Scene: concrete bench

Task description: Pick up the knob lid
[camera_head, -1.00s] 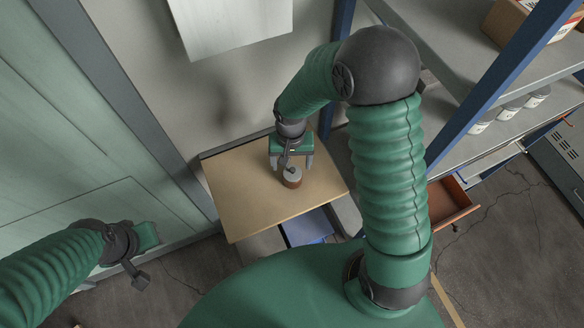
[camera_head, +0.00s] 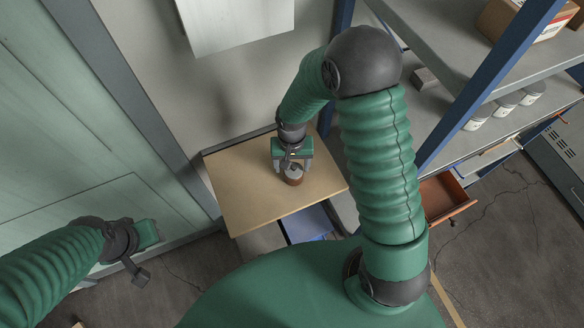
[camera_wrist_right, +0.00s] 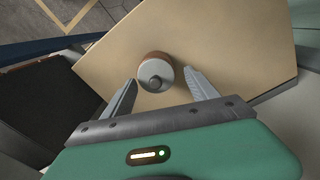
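The knob lid (camera_wrist_right: 156,72) is a round pale grey disc with a darker knob, sitting on a reddish-brown jar (camera_head: 294,182). The jar stands on the tan bench top. In the right wrist view, the jar's brown side (camera_wrist_right: 153,56) shows just past the lid's far edge. My right gripper (camera_head: 293,172) is directly over the jar; in the right wrist view, its two fingers are spread on either side of the lid with gaps, holding nothing. In the head view it partly covers the lid. My left gripper (camera_head: 139,272) hangs at the lower left, away from the bench; its opening is unclear.
The tan bench top (camera_head: 240,190) is otherwise clear. A blue bin (camera_head: 307,225) is below its front edge. At right are a shelf with a blue post (camera_head: 480,95), white jars (camera_head: 507,103), a cardboard box (camera_head: 520,22) and an open orange drawer (camera_head: 446,197).

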